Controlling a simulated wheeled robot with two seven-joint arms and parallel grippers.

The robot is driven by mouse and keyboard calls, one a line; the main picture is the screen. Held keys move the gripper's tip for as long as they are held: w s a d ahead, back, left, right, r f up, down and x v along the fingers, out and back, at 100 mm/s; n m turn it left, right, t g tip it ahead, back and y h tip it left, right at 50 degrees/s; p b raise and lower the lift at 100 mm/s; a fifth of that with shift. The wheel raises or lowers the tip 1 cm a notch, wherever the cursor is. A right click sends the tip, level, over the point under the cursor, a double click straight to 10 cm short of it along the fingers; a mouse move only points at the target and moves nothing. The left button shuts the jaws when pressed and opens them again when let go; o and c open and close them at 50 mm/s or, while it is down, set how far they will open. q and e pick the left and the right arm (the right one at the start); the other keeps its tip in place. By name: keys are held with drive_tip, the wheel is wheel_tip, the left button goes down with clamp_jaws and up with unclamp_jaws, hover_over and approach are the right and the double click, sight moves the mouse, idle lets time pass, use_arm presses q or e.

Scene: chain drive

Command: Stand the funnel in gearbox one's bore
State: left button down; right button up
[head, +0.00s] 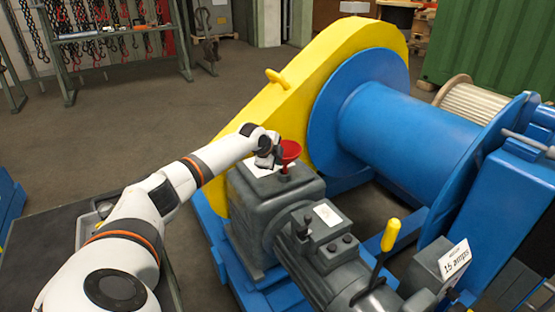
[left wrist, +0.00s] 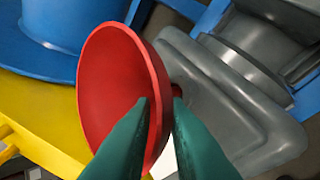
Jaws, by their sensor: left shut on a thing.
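The red funnel (head: 290,150) is over the top of the grey gearbox (head: 270,205), beside the yellow guard. My left gripper (head: 275,158) is shut on it from the left side. In the left wrist view the funnel (left wrist: 115,85) has its wide mouth toward the camera, and the teal fingertips (left wrist: 161,98) pinch its rim wall. The gearbox (left wrist: 215,100) lies just behind it there. The bore and the lower end of the spout are hidden, so I cannot tell whether the spout is in the bore. My right gripper is out of view.
The yellow guard (head: 250,110) and the blue winch drum (head: 410,130) stand behind the gearbox. A grey motor (head: 335,265) and a yellow-knobbed lever (head: 390,236) are at front right. A rack with chains (head: 110,32) stands at the back left. Open floor lies left of the guard.

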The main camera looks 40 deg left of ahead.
use_arm(q)
drive_tip(key=shift+f, duration=0.3)
drive_tip(key=c, duration=1.3)
unclamp_jaws()
drive_tip(key=shift+c, duration=0.2)
